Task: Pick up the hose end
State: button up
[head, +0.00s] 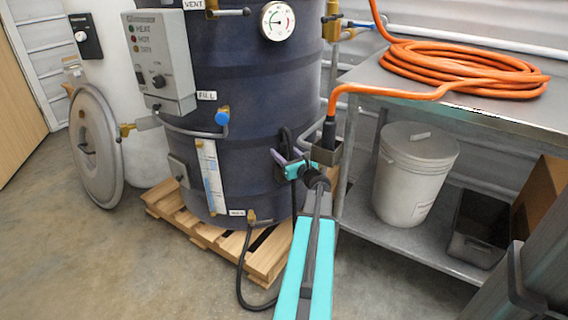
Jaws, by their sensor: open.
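The hose end is a dark cuff (329,132) at the end of the orange hose (395,91). It points down into a small grey metal holder (327,153) beside the tank. My gripper (282,157) is just left of and a little below the hose end in the picture, in front of the dark blue tank (262,85). Its jaws are open, and I see nothing held in them. My wrist and teal forearm come up from the bottom of the picture and hide part of the area below the holder. The gripper's exact depth from the hose end is unclear.
The hose coil (460,66) lies on a metal table (500,108) at right. A white lidded bucket (413,180) stands on the shelf below. The tank stands on a wooden pallet (190,228), with a control box (160,62) and pipes. Floor at left front is clear.

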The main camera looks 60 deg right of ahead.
dwell(0.5)
grip_shut()
jog(key=shift+r, duration=0.15)
